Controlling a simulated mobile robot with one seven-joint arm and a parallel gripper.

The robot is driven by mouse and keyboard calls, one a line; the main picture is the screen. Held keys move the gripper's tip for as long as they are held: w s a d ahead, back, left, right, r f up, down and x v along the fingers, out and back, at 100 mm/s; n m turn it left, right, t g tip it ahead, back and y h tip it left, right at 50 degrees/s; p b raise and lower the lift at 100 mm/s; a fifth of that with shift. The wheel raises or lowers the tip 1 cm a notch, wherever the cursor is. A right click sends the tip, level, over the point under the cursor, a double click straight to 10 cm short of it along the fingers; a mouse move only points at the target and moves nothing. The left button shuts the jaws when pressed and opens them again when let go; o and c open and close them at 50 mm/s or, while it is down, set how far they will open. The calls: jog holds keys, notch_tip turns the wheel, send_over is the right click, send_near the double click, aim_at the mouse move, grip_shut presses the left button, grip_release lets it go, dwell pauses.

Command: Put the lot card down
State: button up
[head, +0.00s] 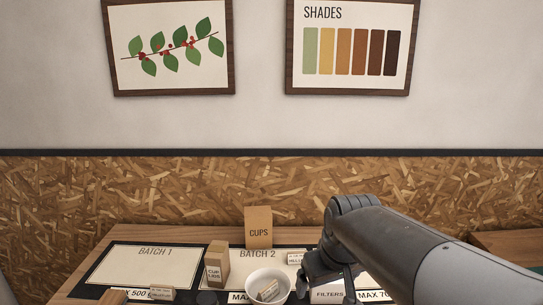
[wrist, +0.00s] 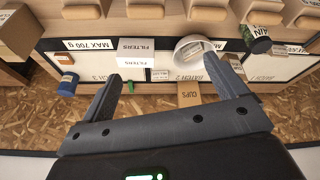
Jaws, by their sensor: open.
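My gripper (head: 327,288) is open in the head view, low over the counter just right of the white bowl. In the wrist view my gripper (wrist: 160,63) has its two fingers wide apart with nothing held between them. Several small printed cards are in view, and I cannot read which is the lot card. One small card (wrist: 160,75) is on the counter between the fingers' lines in the wrist view, beside the filters box (wrist: 138,62). Another card (head: 297,258) stands behind the bowl, and one (head: 160,294) is at the front left.
The Batch 1 mat (head: 125,270) is largely bare. A cups box (head: 258,228) stands at the back, and a cup lids box (head: 217,264) stands left of the bowl.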

jog(key=s+d+f+m+t, duration=0.1)
jog(key=s+d+m, duration=0.2)
jog(key=s, duration=0.8)
jog(key=shift+s+d, duration=0.3)
jog(key=shift+d, duration=0.2)
jog(key=shift+o, duration=0.4)
